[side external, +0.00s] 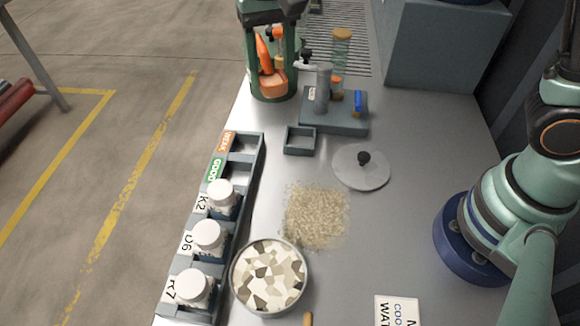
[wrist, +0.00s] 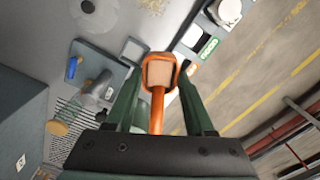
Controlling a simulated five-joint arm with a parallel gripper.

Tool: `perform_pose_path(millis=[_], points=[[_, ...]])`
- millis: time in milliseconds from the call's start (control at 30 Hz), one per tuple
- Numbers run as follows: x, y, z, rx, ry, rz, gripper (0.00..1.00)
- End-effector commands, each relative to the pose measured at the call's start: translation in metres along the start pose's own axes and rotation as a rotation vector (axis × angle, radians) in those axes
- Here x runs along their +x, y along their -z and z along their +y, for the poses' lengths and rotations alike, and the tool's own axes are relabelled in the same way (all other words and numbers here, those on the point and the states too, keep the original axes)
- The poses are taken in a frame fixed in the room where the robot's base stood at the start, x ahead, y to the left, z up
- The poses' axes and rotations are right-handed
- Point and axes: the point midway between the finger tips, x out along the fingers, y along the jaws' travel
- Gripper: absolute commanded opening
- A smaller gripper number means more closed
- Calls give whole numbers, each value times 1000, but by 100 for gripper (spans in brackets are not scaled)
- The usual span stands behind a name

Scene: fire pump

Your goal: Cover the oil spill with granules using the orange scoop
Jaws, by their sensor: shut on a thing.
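My gripper (side external: 268,50) is at the far end of the bench and is shut on the orange scoop (side external: 263,52). In the wrist view the scoop (wrist: 158,88) stands between the two green fingers, its bowl pointing away from the wrist. The bowl's inside looks pale tan; I cannot tell whether that is granules. In the side view the bowl is low, within or just in front of a dark green round shape, perhaps a tub. A speckled tan patch of granules (side external: 316,215) lies on the grey bench; no dark oil shows there.
A rack (side external: 240,172) with white jars runs along the left edge. A round dish (side external: 268,277) of stone-like pieces is in front. A clear lid (side external: 361,167), a small square tray (side external: 300,140) and a blue-grey fixture (side external: 335,112) stand near my gripper. The bench right of the granules is clear.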

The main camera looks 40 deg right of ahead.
Motion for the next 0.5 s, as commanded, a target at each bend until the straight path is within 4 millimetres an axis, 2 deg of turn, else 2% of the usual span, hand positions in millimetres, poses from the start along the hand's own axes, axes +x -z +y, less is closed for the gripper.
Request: perform_pose_path(millis=[167,267,367,500], points=[[4,-8,-2,-2,-1,-1,9],[15,-27,-7,-6,-3,-3,9],[31,-57,-11,-8,-4,-3,9],[59,-108,-10,-11,-3,-2,9]])
